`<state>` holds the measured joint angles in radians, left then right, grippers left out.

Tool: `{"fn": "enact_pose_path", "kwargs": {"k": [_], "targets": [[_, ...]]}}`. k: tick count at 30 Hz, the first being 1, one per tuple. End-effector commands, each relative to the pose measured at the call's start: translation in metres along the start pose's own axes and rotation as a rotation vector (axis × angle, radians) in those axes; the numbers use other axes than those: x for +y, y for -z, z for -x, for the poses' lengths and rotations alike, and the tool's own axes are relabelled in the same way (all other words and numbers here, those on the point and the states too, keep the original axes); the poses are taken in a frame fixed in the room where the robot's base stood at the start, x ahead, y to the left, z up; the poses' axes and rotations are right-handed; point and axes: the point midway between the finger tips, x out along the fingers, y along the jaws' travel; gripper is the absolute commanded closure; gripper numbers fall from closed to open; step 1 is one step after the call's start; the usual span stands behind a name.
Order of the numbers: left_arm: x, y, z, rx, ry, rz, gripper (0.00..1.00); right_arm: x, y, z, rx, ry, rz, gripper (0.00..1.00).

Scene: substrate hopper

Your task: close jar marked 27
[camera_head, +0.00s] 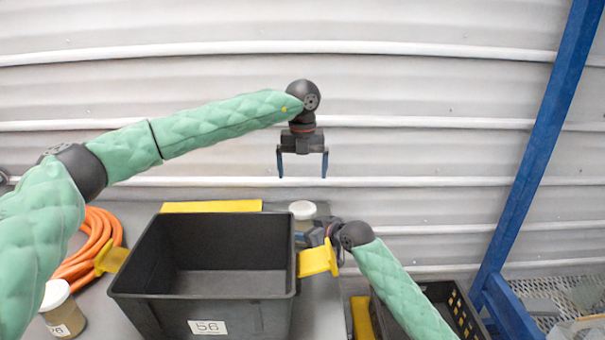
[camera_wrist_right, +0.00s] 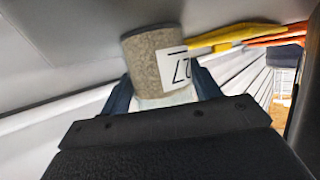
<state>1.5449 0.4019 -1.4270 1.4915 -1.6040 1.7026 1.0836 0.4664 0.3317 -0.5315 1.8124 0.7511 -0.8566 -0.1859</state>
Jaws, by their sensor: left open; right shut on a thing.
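The jar marked 27 (camera_wrist_right: 152,62) appears inverted in the right wrist view, with a grey-brown speckled body and a white label. Its pale lid end (camera_wrist_right: 165,98) lies toward my right gripper (camera_wrist_right: 164,78), whose fingers are shut on either side of the jar. In the head view a white lid (camera_head: 302,209) shows behind the black bin's right corner, with my right gripper (camera_head: 318,236) beside and just below it. Whether the lid is fully seated cannot be told. My left gripper (camera_head: 302,176) is open and empty, fingers down, above the lid.
A black bin marked 56 (camera_head: 135,300) with yellow handles fills the table's middle. Another jar with a white lid (camera_head: 56,293) and an orange hose (camera_head: 95,240) are at left. A black crate (camera_head: 445,293) and blue post (camera_head: 530,150) stand at right.

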Motion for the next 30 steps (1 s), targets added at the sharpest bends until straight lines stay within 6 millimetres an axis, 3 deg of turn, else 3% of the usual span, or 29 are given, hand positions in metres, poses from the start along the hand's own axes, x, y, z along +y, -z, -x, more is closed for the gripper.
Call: {"fn": "enact_pose_path", "kwargs": {"k": [3,4,8,19,30], "targets": [[0.000,0.000,0.000,0.000,0.000,0.000,0.06,0.000,0.001,0.000,0.001,0.000,0.000,1.00],[0.000,0.000,0.000,0.000,0.000,0.000,0.06,0.000,0.001,0.000,0.001,0.000,0.000,0.35],[0.000,0.000,0.000,0.000,0.000,0.000,0.06,0.000,0.000,0.000,0.001,0.000,0.000,0.12],[0.000,0.000,-0.003,0.000,0.000,0.000,0.06,0.001,-0.001,0.005,0.000,-0.001,0.001,0.12],[0.000,0.000,-0.018,0.000,0.000,0.000,0.06,0.001,-0.002,0.057,0.001,-0.001,0.002,0.12]]}}
